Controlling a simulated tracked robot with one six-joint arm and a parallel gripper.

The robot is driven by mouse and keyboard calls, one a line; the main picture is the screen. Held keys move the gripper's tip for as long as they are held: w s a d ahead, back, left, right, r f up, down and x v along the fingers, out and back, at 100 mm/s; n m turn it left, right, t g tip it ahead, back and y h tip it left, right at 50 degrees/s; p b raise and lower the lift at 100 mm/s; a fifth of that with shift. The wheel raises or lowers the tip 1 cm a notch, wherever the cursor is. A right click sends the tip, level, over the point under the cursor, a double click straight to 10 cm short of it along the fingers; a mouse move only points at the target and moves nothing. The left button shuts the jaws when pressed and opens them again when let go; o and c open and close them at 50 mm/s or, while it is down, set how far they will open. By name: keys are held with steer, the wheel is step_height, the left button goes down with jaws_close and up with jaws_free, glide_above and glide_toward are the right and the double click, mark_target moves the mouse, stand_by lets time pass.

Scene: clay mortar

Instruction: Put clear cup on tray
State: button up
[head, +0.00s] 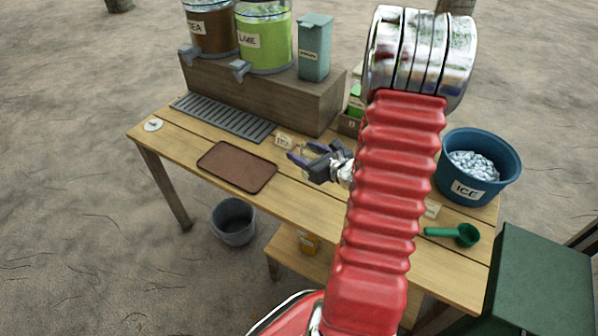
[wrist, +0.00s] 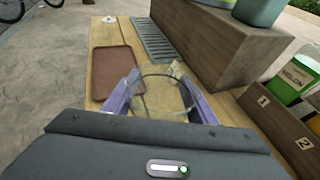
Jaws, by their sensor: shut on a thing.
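My gripper (head: 305,154) is shut on the clear cup (wrist: 165,98), with a purple finger on each side of it in the wrist view. The cup is see-through, and its round rim shows between the fingers. In the head view the cup is hard to make out at my fingertips. The brown tray (head: 238,168) lies flat and empty on the wooden table, to the left of my gripper. In the wrist view the tray (wrist: 114,68) is ahead and to the left of the cup. The cup is apart from the tray.
A metal drip grate (head: 222,117) lies behind the tray. A wooden riser (head: 262,95) with tea and lime dispensers and a teal container (head: 314,48) stands at the back. A blue ice tub (head: 474,168) and green scoop (head: 456,234) are on the right. A grey bucket (head: 233,222) stands below.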

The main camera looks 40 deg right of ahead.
steer(key=shift+f, duration=1.85)
steer(key=shift+f, duration=0.15)
steer(key=shift+f, duration=1.95)
steer(key=shift+f, duration=0.1)
steer(key=o, duration=1.1)
steer(key=shift+c, duration=0.2)
steer(key=v, duration=1.2)
